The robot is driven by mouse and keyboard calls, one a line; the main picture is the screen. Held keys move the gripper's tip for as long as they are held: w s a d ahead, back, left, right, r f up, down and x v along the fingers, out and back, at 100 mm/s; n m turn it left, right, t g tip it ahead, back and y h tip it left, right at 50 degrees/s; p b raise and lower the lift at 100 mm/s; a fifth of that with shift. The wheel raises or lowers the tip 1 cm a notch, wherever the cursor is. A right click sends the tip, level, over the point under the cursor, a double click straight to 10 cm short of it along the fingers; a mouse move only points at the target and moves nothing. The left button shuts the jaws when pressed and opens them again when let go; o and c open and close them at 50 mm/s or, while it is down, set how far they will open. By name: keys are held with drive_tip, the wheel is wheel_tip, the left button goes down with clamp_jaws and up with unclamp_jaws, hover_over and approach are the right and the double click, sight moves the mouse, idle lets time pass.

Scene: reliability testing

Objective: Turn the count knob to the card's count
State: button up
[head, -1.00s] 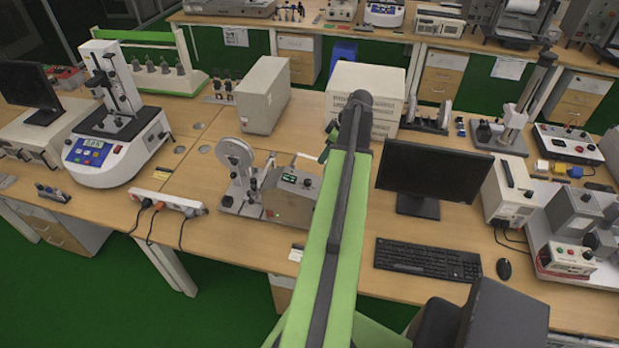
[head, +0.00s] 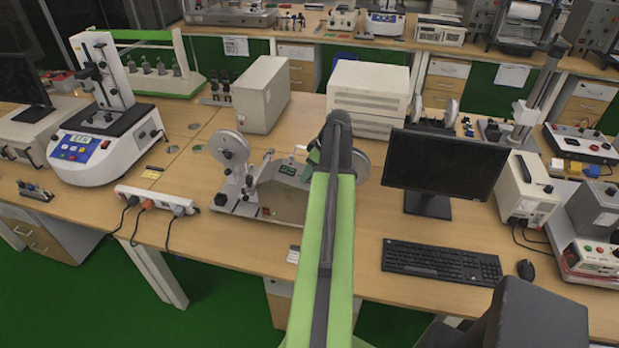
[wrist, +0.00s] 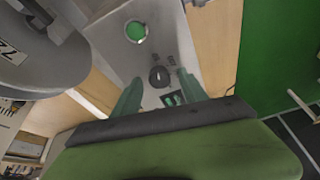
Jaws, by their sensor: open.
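A grey device (head: 281,200) with a small green-lit display (head: 288,170) and a reel at each side stands on the middle bench. In the wrist view its panel (wrist: 112,48) carries a dark round knob (wrist: 159,76), a green round part (wrist: 135,32) and the display (wrist: 172,98), partly covered. My gripper (wrist: 159,80) is open, with one green finger on each side of the knob; contact cannot be told. A small card (head: 293,254) lies near the bench's front edge, its print too small to read. My arm hides part of the device in the head view.
A power strip (head: 157,199) lies left of the device. A monitor (head: 444,167), keyboard (head: 441,260) and mouse (head: 525,270) are to the right. Grey boxes (head: 262,96) stand behind.

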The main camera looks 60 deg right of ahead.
drive_tip(key=shift+c, duration=0.2)
clamp_jaws()
idle(0.3)
drive_tip(key=m+h, duration=0.1)
drive_tip(key=m, duration=0.3)
drive_tip(key=shift+a+m, duration=0.1)
drive_tip(key=shift+m, duration=0.3)
drive_tip(key=m, duration=0.5)
drive_tip(key=shift+r+g+h+p, duration=0.1)
drive_tip(key=shift+g+h+p, duration=0.2)
drive_tip(key=shift+h, duration=0.1)
drive_tip(key=m, duration=0.5)
drive_tip(key=shift+g+h, duration=0.3)
drive_tip(key=m+g, duration=0.1)
drive_tip(key=m, duration=0.4)
drive_tip(key=shift+w+p, duration=0.1)
drive_tip(key=shift+p, duration=0.25)
